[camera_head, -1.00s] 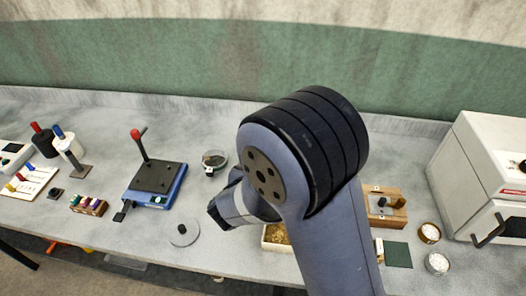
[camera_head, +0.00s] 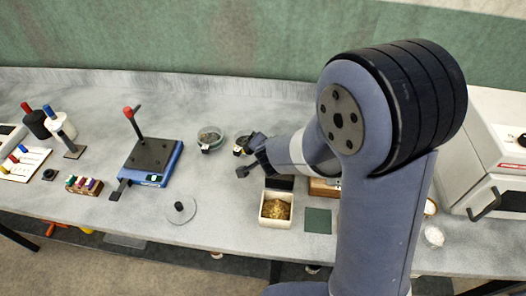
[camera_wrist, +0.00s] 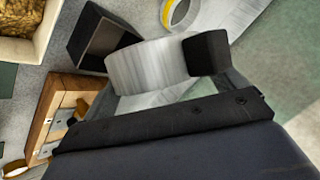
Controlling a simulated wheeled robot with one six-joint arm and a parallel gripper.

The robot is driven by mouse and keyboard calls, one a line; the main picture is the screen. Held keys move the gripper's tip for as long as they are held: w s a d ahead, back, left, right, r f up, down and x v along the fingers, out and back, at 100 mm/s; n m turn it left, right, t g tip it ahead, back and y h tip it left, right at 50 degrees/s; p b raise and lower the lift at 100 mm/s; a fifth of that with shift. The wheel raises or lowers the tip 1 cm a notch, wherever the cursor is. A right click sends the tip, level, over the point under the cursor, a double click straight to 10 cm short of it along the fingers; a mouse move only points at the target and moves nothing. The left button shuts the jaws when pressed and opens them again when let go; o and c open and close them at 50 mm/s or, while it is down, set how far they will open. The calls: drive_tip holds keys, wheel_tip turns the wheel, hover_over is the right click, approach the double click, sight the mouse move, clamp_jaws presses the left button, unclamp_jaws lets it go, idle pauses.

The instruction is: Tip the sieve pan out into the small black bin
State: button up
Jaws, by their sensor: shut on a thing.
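My gripper (camera_wrist: 165,75) is shut on a pale, silvery round pan (camera_wrist: 140,68), seen from its side in the wrist view. A black block (camera_wrist: 207,52) sits against the pan's right side. The pan's inside is hidden. The small black bin (camera_wrist: 97,38) is an open box just left of the pan in the wrist view; the pan overlaps its edge in the picture, and I cannot tell if they touch. In the head view the black bin (camera_head: 279,182) lies right of and below my gripper (camera_head: 251,158), where the pan is not clear.
A cream box of grain (camera_head: 276,222) adjoins the bin, with a dark green square (camera_head: 318,220) and a wooden block (camera_head: 323,187) to the right. A blue balance (camera_head: 152,163) and flat disc (camera_head: 180,211) are left.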

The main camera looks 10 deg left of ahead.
drive_tip(key=shift+w+d+p, duration=0.1)
drive_tip(key=shift+w+p, duration=0.1)
drive_tip(key=shift+p, duration=0.1)
drive_tip(key=shift+d+g+y, duration=0.3)
drive_tip(key=shift+y, duration=0.1)
drive_tip(key=shift+w+d+f+m+b, duration=0.1)
drive_tip(key=shift+w+f+m+b, duration=0.05)
drive_tip(key=shift+f+m+b, duration=0.2)
drive_tip(key=y+b, duration=0.1)
drive_tip(key=b, duration=0.1)
drive_tip(key=d+g+y+b, duration=0.1)
drive_tip(key=b, duration=0.1)
drive_tip(key=shift+w+d+f+m+b, duration=0.2)
drive_tip(key=shift+w+m+b, duration=0.15)
drive_tip(key=shift+w+d+f+m+g+y+b, duration=0.1)
drive_tip(key=shift+w+d+m+g+y+b, duration=0.15)
drive_tip(key=shift+b, duration=0.3)
drive_tip(key=shift+w+d+m+g+y+b, duration=0.1)
drive_tip(key=shift+d+m+y+b, duration=0.05)
drive_tip(key=shift+d+y+b, duration=0.3)
drive_tip(key=y, duration=0.1)
drive_tip(key=d+m+g+y, duration=0.1)
drive_tip(key=y, duration=0.1)
drive_tip(key=w+d+m+g+y, duration=0.1)
drive_tip(key=shift+w+r+y, duration=0.1)
drive_tip(key=shift+r+y, duration=0.2)
drive_tip(key=shift+r, duration=0.05)
